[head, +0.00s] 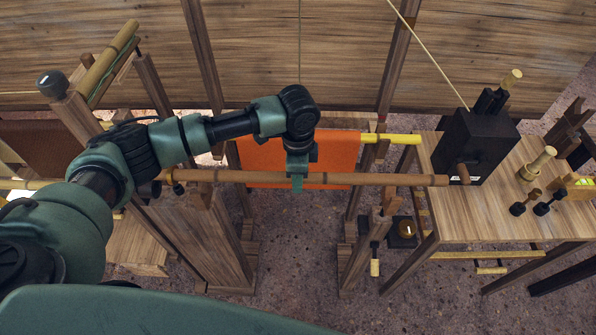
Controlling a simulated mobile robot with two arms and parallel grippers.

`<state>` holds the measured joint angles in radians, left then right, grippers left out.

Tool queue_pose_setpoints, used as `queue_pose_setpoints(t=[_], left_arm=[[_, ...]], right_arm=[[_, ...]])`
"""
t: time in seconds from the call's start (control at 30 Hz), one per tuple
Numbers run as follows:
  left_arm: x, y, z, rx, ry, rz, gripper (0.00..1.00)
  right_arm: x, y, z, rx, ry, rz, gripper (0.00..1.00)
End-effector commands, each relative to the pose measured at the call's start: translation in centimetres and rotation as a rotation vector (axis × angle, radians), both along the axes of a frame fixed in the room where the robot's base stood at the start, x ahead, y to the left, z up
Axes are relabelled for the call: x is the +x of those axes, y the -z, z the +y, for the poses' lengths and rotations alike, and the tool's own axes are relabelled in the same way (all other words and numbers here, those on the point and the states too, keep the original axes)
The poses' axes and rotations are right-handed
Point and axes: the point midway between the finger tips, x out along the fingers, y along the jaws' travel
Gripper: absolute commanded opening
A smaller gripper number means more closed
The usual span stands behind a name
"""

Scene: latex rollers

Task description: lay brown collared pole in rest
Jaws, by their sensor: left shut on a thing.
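My left gripper (297,181) is shut on a long brown pole (390,179) near its middle. The pole has darker ring-like collars and lies roughly level across the view. Its right end is in front of the black box on the right table; its left end shows near my left arm. Two wooden posts, one at the left (205,230) and one at the right (375,225), stand below the pole and look like a rest. I cannot tell whether the pole touches them. My right gripper is not in view.
An orange sheet (262,150) hangs behind the pole, with a yellow rod (400,139) beside it. A wooden table (480,215) at the right bears a black box (478,145) and small turned pieces. Speckled floor (300,250) shows between the posts.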

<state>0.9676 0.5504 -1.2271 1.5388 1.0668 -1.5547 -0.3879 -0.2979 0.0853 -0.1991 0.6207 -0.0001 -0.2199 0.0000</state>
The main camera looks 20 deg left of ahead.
Motion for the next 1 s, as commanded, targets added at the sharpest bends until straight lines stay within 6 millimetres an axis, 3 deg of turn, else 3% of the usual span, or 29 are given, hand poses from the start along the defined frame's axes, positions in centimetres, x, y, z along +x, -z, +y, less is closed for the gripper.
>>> queue_pose_setpoints(t=[0.2,0.5,1.0], left_arm=[[0.0,2.9,0.0,-0.001,-0.001,0.001,0.0],[0.0,5.5,-0.1,-0.001,0.0,0.0,0.0],[0.1,6.0,0.0,-0.001,-0.001,-0.001,0.0]], right_arm=[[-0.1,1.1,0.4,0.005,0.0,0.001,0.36],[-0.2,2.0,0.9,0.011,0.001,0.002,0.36],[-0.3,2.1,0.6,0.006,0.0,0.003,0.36]])
